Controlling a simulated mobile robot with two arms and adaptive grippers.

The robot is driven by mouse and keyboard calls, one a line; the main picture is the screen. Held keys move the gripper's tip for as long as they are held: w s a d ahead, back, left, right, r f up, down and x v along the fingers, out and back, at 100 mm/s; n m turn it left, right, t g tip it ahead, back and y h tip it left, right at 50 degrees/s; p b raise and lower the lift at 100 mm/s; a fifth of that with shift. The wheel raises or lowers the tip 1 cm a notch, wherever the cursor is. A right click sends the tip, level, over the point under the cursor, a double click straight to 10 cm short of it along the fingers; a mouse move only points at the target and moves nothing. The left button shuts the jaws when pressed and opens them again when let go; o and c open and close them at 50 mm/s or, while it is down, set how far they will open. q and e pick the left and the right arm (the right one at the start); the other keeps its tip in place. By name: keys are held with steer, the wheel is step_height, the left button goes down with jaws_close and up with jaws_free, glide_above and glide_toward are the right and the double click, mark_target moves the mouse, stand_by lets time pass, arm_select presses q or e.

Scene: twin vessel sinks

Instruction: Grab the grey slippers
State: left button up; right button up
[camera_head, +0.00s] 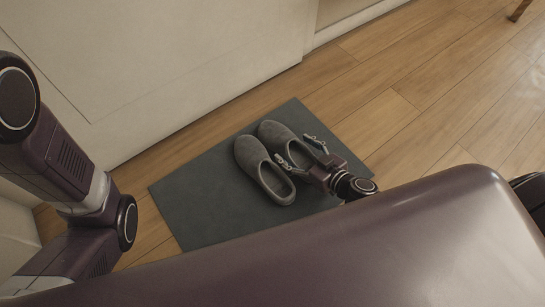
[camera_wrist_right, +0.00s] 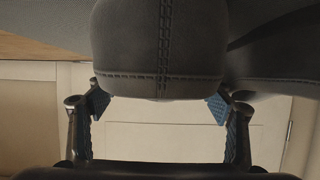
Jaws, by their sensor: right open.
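Two grey slippers stand side by side on a dark grey mat (camera_head: 200,205). The left slipper (camera_head: 250,155) is nearly all in sight; the right slipper (camera_head: 274,132) is partly hidden by my right gripper (camera_head: 297,151). That gripper is open, low over the mat, at the heel of the right slipper. In the right wrist view, the stitched heel of this slipper (camera_wrist_right: 160,50) reaches between the open fingers, with a finger pad to each side. A gap seems to show beside the pads; contact cannot be told. My left gripper is not in view.
A pale cabinet front (camera_head: 150,60) rises just behind the mat. Wooden floor (camera_head: 430,80) lies open to the right of it. A wooden leg (camera_head: 519,10) shows at the far top right. My own body hides the near floor.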

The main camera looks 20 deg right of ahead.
mark_target(290, 146)
steer(key=b+x, duration=0.1)
steer(key=x, duration=0.2)
steer(key=shift+w+f, duration=0.1)
steer(key=shift+f, duration=0.1)
steer(key=shift+c, duration=0.7)
steer(key=shift+r, duration=0.1)
steer(key=c, duration=1)
